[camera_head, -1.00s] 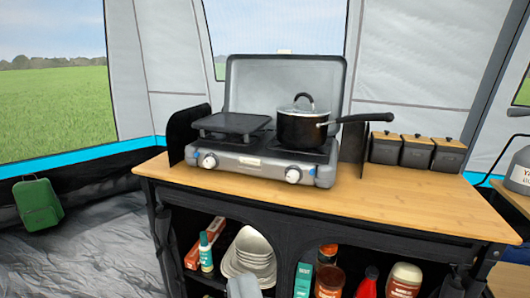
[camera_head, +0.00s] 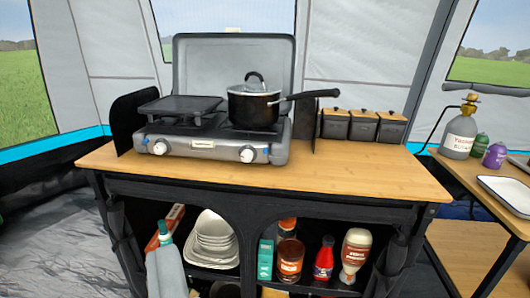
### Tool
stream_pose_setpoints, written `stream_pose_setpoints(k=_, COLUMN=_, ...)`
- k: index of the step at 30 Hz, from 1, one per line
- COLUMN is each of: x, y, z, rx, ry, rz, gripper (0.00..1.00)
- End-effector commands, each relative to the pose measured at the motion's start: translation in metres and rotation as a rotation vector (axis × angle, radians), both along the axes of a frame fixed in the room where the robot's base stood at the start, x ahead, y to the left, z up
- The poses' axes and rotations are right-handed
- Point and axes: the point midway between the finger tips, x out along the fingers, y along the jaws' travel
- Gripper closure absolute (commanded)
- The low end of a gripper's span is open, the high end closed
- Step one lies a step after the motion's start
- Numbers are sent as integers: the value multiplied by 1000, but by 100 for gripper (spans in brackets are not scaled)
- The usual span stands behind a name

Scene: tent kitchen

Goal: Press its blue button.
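A grey two-burner camping stove (camera_head: 211,147) stands on the wooden top of a kitchen stand, left of the picture's middle, with its lid raised behind it. Its front has two white knobs, a left knob (camera_head: 160,147) and a right knob (camera_head: 247,155). A black griddle plate (camera_head: 180,105) is on the left burner. A lidded black pot (camera_head: 253,106) is on the right burner, its handle pointing right. My gripper is not in view.
Several dark canisters (camera_head: 363,126) stand right of the stove. The wooden top (camera_head: 330,170) is clear in front. Shelves below hold bowls (camera_head: 213,240) and bottles; a grey cloth (camera_head: 166,271) hangs there. A side table at right holds a gas bottle (camera_head: 459,132) and white tray (camera_head: 508,194).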

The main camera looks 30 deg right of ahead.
Motion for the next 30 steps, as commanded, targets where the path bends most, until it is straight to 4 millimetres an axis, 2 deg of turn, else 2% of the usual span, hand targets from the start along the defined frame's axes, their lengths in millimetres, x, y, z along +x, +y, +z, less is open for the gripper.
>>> stream_pose_setpoints(k=6, x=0, y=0, z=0, rx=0, ry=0, rz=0, gripper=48)
stream_pose_setpoints(k=8, x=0, y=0, z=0, rx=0, ry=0, rz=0, gripper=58)
stream_pose_setpoints(k=14, x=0, y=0, z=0, rx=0, ry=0, rz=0, gripper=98)
stream_pose_setpoints(k=15, x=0, y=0, z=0, rx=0, ry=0, rz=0, gripper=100)
stream_pose_setpoints(k=30, x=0, y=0, z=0, rx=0, ry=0, rz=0, gripper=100)
